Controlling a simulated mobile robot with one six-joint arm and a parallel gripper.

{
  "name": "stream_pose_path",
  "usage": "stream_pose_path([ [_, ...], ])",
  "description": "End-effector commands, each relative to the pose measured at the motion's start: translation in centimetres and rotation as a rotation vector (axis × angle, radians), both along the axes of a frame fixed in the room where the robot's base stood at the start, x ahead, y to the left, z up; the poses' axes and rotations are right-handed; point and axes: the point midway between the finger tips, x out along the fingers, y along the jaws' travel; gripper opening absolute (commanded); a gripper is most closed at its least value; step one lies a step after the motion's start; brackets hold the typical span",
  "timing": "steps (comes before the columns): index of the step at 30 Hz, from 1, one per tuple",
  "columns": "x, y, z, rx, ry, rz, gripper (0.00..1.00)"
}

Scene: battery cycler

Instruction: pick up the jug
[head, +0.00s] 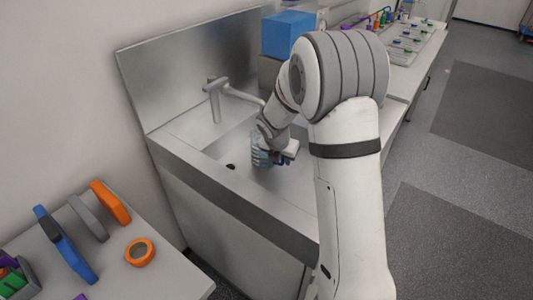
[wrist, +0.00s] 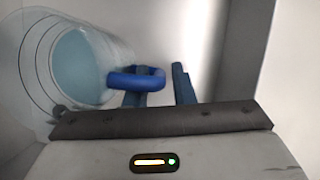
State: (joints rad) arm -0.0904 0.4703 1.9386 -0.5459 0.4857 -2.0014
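The jug (head: 259,152) is clear with bluish contents and stands in the sink, partly hidden behind my arm in the head view. In the wrist view the jug (wrist: 88,62) is at the left, with its blue handle (wrist: 137,79) pointing right. My gripper (wrist: 158,84) is at the handle. Its two dark blue fingers appear apart, with the outer part of the handle between them. The left finger is partly hidden by the handle and seems to pass through its loop. A gap shows between the handle and the right finger. In the head view my gripper (head: 283,157) is low beside the jug.
The steel sink (head: 217,151) has a tap (head: 217,92) just behind the jug and raised walls around it. A blue box (head: 287,35) stands behind. A side table at the lower left holds an orange tape roll (head: 140,252) and several tools. The floor at the right is clear.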

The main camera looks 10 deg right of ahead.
Motion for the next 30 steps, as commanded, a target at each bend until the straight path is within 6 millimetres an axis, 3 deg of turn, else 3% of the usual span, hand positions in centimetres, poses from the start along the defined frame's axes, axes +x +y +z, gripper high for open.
stream_pose_path([
  [7, 0.06, -0.05, -0.05, 0.001, -0.002, -0.001, 0.22],
  [15, 0.06, -0.08, -0.04, 0.001, -0.002, -0.001, 0.00],
  [30, 0.12, -0.11, 0.08, 0.001, -0.004, -0.002, 0.00],
])
